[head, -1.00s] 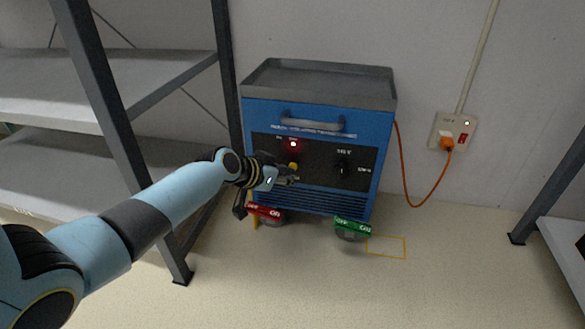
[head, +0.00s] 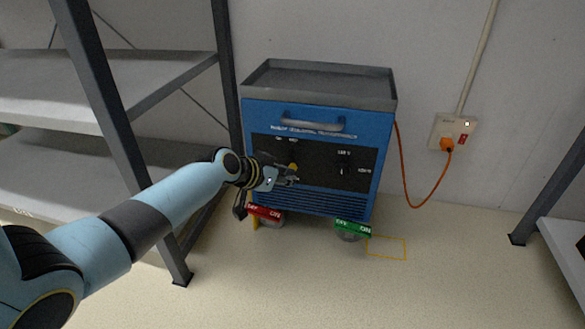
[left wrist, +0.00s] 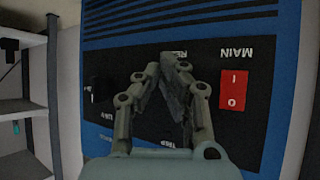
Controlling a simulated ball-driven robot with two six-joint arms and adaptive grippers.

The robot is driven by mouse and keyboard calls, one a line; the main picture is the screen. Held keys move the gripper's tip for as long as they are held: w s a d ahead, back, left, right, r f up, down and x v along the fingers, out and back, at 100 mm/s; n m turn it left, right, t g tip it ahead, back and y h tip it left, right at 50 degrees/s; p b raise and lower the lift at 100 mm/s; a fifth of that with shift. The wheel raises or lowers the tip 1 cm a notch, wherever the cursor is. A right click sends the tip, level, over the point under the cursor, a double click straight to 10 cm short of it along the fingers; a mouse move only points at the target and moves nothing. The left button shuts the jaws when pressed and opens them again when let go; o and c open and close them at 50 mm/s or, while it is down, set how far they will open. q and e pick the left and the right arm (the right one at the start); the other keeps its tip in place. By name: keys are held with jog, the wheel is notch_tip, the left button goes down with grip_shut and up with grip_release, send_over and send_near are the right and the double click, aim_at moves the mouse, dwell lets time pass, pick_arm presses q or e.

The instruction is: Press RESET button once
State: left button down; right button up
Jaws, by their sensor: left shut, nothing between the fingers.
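The blue cart (head: 318,112) stands against the wall with a black control panel (head: 318,158) on its front. A small yellow button (head: 293,167) shows just above my left gripper (head: 292,180). In the left wrist view, my left gripper (left wrist: 170,70) is shut and empty, its tips at the partly covered, upside-down RESET label (left wrist: 180,53). Its fingers hide the button there; I cannot tell whether they touch it. A red MAIN switch (left wrist: 233,90) sits beside the fingers. The lamp spot (head: 292,144) above the yellow button is dark. My right gripper is not in view.
A black knob (head: 342,172) is on the panel's right half. Red (head: 264,211) and green (head: 353,226) pedals sit at the cart's foot. An orange cable (head: 407,190) runs to the wall socket (head: 438,128). A grey shelf rack (head: 105,100) stands at left.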

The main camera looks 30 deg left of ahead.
pick_arm(q)
jog(key=shift+s+d, duration=0.15)
jog(key=shift+s, duration=0.4)
jog(key=shift+s+d+p, duration=0.2)
jog(key=shift+s+p, duration=0.1)
jog(key=shift+s, duration=0.5)
jog(key=shift+s+d+p, duration=0.15)
jog(key=shift+s+p, duration=0.15)
jog(key=shift+s, duration=0.55)
jog(key=shift+s+d+p, duration=0.2)
jog(key=shift+s+p, duration=0.1)
jog(key=shift+s, duration=0.5)
